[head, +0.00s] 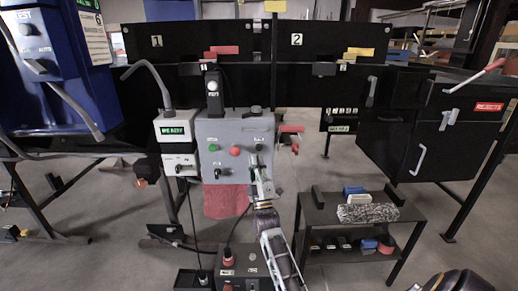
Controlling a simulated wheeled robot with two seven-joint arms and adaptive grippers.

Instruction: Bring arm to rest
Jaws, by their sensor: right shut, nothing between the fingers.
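My right gripper (256,160) is in the middle of the head view, with its arm coming up from the bottom centre. Its fingers are shut and empty. They show in front of the right part of a grey control box (222,130), which has a green button, a red button and a knob. I cannot tell whether the fingertips touch the box. My left gripper is not in view.
A small box with a green display (174,131) stands left of the control box. A low black table (330,211) with a brush and blocks is at right. A black cabinet (395,140) stands behind it. A blue machine (60,75) is at far left. Floor shows between them.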

